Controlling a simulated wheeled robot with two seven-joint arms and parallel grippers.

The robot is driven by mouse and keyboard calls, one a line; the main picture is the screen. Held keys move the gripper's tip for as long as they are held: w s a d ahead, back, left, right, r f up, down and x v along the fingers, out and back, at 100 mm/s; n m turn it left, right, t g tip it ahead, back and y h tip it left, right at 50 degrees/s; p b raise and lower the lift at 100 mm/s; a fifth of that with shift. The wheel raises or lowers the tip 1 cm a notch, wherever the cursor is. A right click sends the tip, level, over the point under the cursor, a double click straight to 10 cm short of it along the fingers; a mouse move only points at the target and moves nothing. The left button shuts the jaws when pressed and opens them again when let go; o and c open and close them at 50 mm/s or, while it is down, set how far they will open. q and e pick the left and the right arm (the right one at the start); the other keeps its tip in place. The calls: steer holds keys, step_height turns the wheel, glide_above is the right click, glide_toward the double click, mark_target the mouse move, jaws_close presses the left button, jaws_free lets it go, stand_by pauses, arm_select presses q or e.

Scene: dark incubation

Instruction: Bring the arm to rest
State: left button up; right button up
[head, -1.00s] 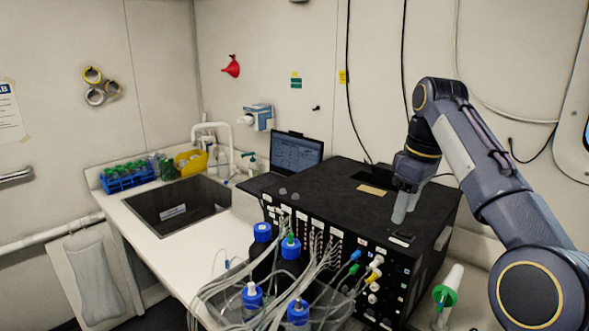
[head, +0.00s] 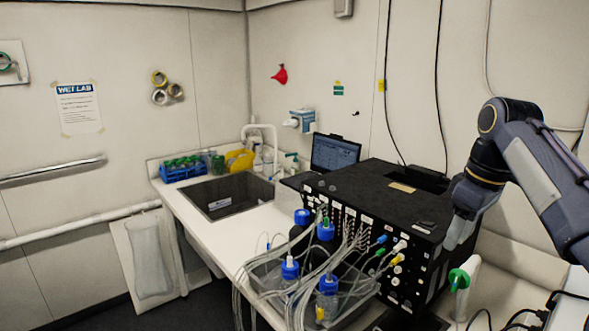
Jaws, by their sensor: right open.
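My right arm (head: 540,170) comes in from the right side of the head view, bent at the elbow, with its forearm pointing down. My right gripper (head: 456,236) hangs with its fingers down at the right front edge of the black instrument box (head: 385,195). The fingers overlap the box's right side in the picture; I cannot tell whether they touch it. The gripper is open, and I see nothing held in it. My left gripper is not in view.
Below my right gripper stands a white tube with a green collar (head: 459,279). Blue-capped bottles (head: 326,231) with many thin tubes stand in a clear tray before the box. A laptop (head: 335,153), a sink (head: 228,196) and a blue rack (head: 183,170) lie farther left.

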steer(key=s+a+f+m+t+y, duration=0.1)
steer(key=s+a+f+m+t, duration=0.15)
steer(key=s+f, duration=0.6)
steer(key=s+a+f+m+t+y, duration=0.1)
steer(key=s+a+f+m, duration=0.3)
steer(key=s, duration=0.8)
steer(key=s+a+f+m+b, duration=0.1)
steer(key=s+f+b, duration=0.1)
steer(key=f, duration=0.4)
steer(key=s+a+f+m+b, duration=0.1)
steer(key=s+a+f+b, duration=0.1)
steer(key=f, duration=0.5)
steer(key=shift+s+f+m+t+y+b, duration=0.2)
steer(key=shift+s+m+t+y+b, duration=0.2)
steer(key=shift+s, duration=0.45)
